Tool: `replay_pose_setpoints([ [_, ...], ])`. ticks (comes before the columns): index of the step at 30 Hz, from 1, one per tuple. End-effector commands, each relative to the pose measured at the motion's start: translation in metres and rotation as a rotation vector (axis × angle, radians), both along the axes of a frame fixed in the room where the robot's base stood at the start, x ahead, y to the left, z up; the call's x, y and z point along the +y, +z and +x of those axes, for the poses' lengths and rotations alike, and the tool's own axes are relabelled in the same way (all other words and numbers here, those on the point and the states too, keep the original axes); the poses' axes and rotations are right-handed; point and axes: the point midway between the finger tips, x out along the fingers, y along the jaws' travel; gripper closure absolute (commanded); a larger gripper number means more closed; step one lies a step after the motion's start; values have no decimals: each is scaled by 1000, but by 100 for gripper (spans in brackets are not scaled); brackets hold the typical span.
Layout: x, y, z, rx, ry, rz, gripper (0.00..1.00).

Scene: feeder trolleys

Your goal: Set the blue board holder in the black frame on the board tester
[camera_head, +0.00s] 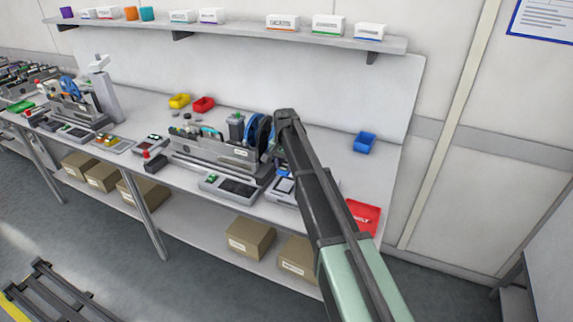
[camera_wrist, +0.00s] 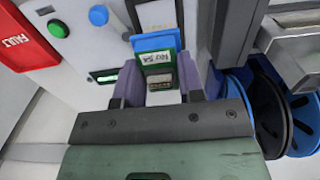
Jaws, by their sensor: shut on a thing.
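In the wrist view my gripper (camera_wrist: 159,82) is shut on the blue board holder (camera_wrist: 155,42), which has a green board with a white label between the two purple-grey fingers. The board tester (camera_wrist: 85,58) is the pale box below, with a green button, a blue button and a small green display. Dark edges that look like the black frame (camera_wrist: 133,12) show just beyond the holder. I cannot tell whether the holder touches the frame or hangs above it. In the head view the tester (camera_head: 282,196) is partly behind my arm, and my gripper is mostly hidden.
A blue bin (camera_head: 364,142) sits behind.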

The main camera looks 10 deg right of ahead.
Motion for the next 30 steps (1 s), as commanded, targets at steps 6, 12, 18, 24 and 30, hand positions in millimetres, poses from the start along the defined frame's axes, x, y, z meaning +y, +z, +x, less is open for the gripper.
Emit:
replay_pose_setpoints([
  [6,0,-30,0,0,0,0,89],
  [12,0,-55,0,0,0,0,89],
  [18,0,-58,0,0,0,0,89],
  [24,0,-57,0,0,0,0,89],
  [30,0,-57,0,0,0,0,89],
])
